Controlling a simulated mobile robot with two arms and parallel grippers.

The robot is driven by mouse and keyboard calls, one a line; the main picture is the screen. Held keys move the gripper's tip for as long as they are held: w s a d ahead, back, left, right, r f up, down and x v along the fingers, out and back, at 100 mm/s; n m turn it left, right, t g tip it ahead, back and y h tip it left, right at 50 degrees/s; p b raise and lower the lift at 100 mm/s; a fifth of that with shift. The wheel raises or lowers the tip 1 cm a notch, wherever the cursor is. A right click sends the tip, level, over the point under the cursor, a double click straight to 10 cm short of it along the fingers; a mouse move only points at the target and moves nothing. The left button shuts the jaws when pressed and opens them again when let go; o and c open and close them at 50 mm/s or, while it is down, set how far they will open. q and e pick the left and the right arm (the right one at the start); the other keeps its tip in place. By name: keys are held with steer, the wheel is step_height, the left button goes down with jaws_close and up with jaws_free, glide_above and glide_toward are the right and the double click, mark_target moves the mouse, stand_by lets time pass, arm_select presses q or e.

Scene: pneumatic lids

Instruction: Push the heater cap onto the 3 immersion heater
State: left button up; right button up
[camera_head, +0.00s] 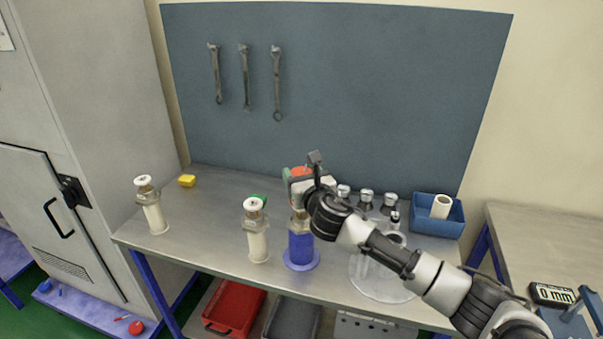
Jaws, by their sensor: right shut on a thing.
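One immersion heater (154,212), a white cylinder with a brass-coloured collar and a white top, stands upright at the bench's left. A second one like it (257,240) stands near the middle front. To its right a blue cylinder (300,246) stands on a round blue base; metal shows at its top. My right gripper (300,196) is directly above the blue cylinder, shut on a small part that looks like a heater cap. The gripper hides most of this part, and I cannot tell whether it touches what is below. My left gripper is not in view.
Several silver-topped pieces (366,198) stand behind my right arm. A blue bin (451,220) holding a white roll is at the right. A clear round plate (372,286) lies partly under my arm. A yellow block (187,181) sits at the back left. The bench between the heaters is clear.

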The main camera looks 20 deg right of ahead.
steer(key=shift+p, duration=0.3)
stand_by(0.4)
steer(key=shift+f+b, duration=2.4)
steer(key=shift+f, duration=1.1)
steer(key=o, duration=1)
steer(key=shift+s, duration=0.1)
steer(key=s, duration=0.3)
steer(key=s+b, duration=0.1)
steer(key=s, duration=0.6)
steer(key=shift+s+d, duration=0.3)
